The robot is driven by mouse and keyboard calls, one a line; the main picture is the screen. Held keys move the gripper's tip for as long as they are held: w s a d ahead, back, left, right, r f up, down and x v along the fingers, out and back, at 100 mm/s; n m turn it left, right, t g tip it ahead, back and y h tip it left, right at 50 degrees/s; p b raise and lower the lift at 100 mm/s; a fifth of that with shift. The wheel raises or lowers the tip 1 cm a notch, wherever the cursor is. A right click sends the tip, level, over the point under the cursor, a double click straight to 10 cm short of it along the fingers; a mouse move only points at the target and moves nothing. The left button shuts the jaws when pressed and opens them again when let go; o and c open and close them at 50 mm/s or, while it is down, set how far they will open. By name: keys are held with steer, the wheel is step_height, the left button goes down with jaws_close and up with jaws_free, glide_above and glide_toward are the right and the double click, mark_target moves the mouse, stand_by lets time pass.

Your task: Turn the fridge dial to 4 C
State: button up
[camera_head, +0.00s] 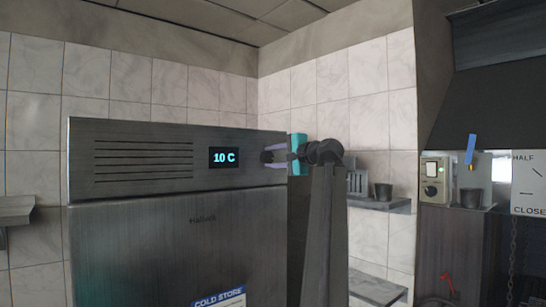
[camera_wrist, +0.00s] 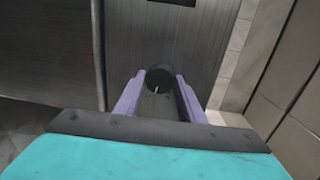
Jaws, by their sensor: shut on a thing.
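The fridge (camera_head: 130,245) is a grey metal cabinet with a vented top panel. Its display (camera_head: 223,157) reads 10 C in cyan. The dark round dial (camera_head: 266,157) is on the panel, right of the display. In the wrist view the dial (camera_wrist: 160,78) sits between the two purple fingers, with a small white mark on its face. My gripper (camera_head: 272,155) comes from the right and is shut on the dial. In the wrist view the fingers of my gripper (camera_wrist: 160,92) lie on either side of it. Part of the dial is hidden by the fingers in the head view.
A wall shelf (camera_head: 378,203) with a dark cup (camera_head: 383,194) is behind my arm at the right. A control box (camera_head: 433,180) with a switch and knob is farther right, near a HALF/CLOSE sign (camera_head: 528,183). A COLD STORE label (camera_head: 218,298) is on the fridge door.

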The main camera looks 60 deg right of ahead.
steer(key=shift+d+r+m+p, duration=0.1)
steer(key=shift+m+p, duration=0.4)
steer(key=shift+m, duration=1.1)
steer(key=o, duration=1)
steer(key=shift+o, duration=0.2)
steer(key=shift+s, duration=0.1)
steer(key=shift+s+a+b, duration=0.2)
steer(key=shift+s+b, duration=0.15)
steer(key=shift+s, duration=0.15)
steer(key=b+v, duration=0.4)
steer(key=v, duration=0.8)
steer(key=shift+s+b, duration=0.35)
